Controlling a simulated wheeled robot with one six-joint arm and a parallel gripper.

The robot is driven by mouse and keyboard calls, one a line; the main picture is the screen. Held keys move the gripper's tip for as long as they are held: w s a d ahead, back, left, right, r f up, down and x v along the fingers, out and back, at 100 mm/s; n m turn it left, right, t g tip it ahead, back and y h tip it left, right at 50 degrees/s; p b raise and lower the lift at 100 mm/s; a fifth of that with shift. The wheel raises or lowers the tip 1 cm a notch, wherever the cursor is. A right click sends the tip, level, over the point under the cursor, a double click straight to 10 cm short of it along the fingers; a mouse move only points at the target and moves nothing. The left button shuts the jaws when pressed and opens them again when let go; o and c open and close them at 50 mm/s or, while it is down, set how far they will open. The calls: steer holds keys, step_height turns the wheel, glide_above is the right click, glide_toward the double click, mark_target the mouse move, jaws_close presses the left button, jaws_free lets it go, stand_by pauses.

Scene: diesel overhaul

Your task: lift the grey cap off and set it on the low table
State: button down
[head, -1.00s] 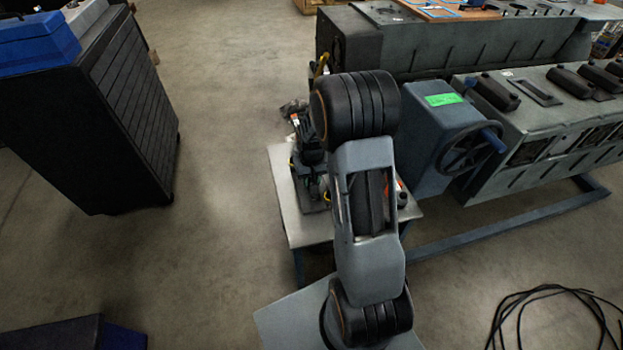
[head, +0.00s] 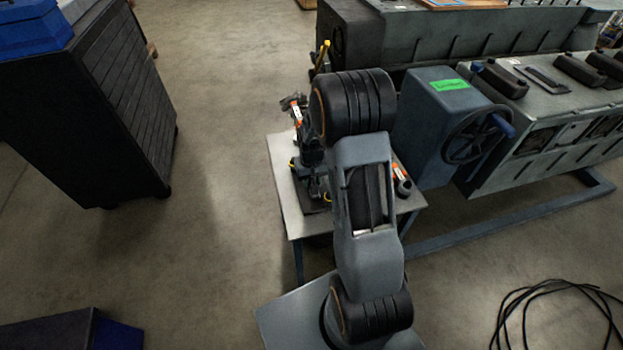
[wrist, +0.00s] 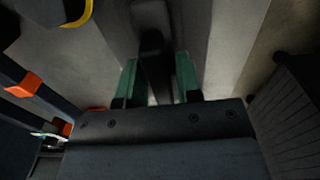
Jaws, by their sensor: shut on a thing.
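In the wrist view my gripper (wrist: 157,82) has its two green-padded fingers closed on a dark grey piece (wrist: 152,45), which I take to be the grey cap. Its lower end is hidden between the fingers. In the head view my arm hides most of what is around my gripper, and I cannot make out the cap there. The low table (head: 296,222) has a pale top and stands behind my arm. A dark fixture (head: 311,187) stands on its left part. I cannot tell whether the cap touches anything.
A small dark round part and an orange-marked item (head: 399,172) are at the table's right side. A blue-grey box with a handwheel (head: 430,125) and an engine block (head: 545,125) stand to the right. A black cabinet (head: 100,120) stands left. Black cable (head: 545,300) lies on the floor.

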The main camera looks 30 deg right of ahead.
steer(key=c, duration=0.7)
jaws_free()
steer(key=shift+c, duration=0.2)
step_height(320, 180, up, 14)
steer(key=p, duration=0.2)
steer(key=s+a+r+n+t+p, duration=0.1)
steer(key=s+a+r+p, duration=0.3)
steer(key=s+r, duration=0.3)
steer(key=s+a+r+n+t+p, duration=0.1)
steer(key=s+a+r+p, duration=0.3)
steer(key=s+r, duration=0.4)
steer(key=shift+s+a+r+t, duration=0.15)
steer(key=shift+s+a+t, duration=0.35)
steer(key=shift+s+a, duration=0.05)
